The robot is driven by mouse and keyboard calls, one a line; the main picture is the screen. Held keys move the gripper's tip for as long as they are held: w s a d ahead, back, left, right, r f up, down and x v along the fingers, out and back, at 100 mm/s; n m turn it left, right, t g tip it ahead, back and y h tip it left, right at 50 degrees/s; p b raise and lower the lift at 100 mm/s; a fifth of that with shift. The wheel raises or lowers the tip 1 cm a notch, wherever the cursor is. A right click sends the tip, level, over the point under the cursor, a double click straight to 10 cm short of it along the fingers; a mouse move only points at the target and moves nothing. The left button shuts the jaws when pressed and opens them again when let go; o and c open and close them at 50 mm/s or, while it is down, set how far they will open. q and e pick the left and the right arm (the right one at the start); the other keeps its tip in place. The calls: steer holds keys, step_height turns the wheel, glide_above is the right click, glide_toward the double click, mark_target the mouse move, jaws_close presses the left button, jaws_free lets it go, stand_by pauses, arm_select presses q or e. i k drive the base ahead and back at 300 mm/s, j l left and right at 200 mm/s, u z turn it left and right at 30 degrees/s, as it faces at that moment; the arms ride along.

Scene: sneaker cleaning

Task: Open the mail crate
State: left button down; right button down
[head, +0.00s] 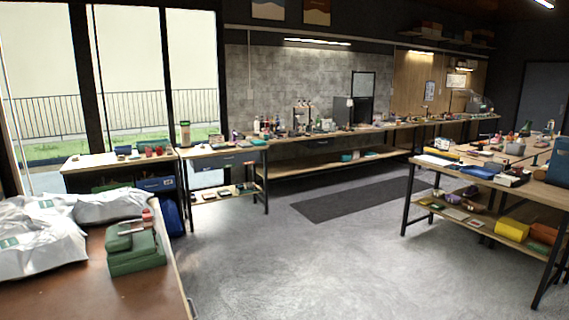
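I cannot tell for certain which object is the mail crate. A green box-like case (136,262) with a smaller green piece on top sits on the brown table at the lower left; its top looks shut. A blue bin (156,184) stands under the small table by the window, its inside hidden. A blue box-like object (561,162) stands on the right-hand workbench, cut off by the picture edge. Neither of my grippers shows in the head view.
Silvery-white bags (40,240) lie on the brown table (75,296) beside the green case. A long workbench (330,134) with many small items runs along the back wall. The grey floor (270,260) is open in the middle, with a dark mat (355,199) farther back.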

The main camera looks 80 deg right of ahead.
mark_target(204, 165)
steer(key=z, duration=2.35)
steer(key=l+z, duration=0.15)
steer(key=l, duration=0.2)
steer(key=i+l+z, duration=0.15)
steer(key=l, duration=0.2)
steer(key=i+l+z, duration=0.2)
steer(key=l, duration=0.2)
steer(key=i+l+u, duration=0.5)
steer(key=i+l, duration=0.2)
steer(key=i+j+u, duration=0.1)
steer(key=i+u, duration=0.3)
steer(key=i, duration=0.45)
steer(key=i+l+u, duration=0.1)
steer(key=i+u, duration=0.3)
steer(key=i, duration=2.7)
steer(key=i+j, duration=0.1)
steer(key=i, duration=0.45)
steer(key=i+z, duration=0.15)
steer(key=i, duration=0.45)
steer(key=i+j, duration=0.2)
steer(key=i, duration=0.35)
steer(key=i+j+z, duration=0.1)
steer(key=i, duration=0.45)
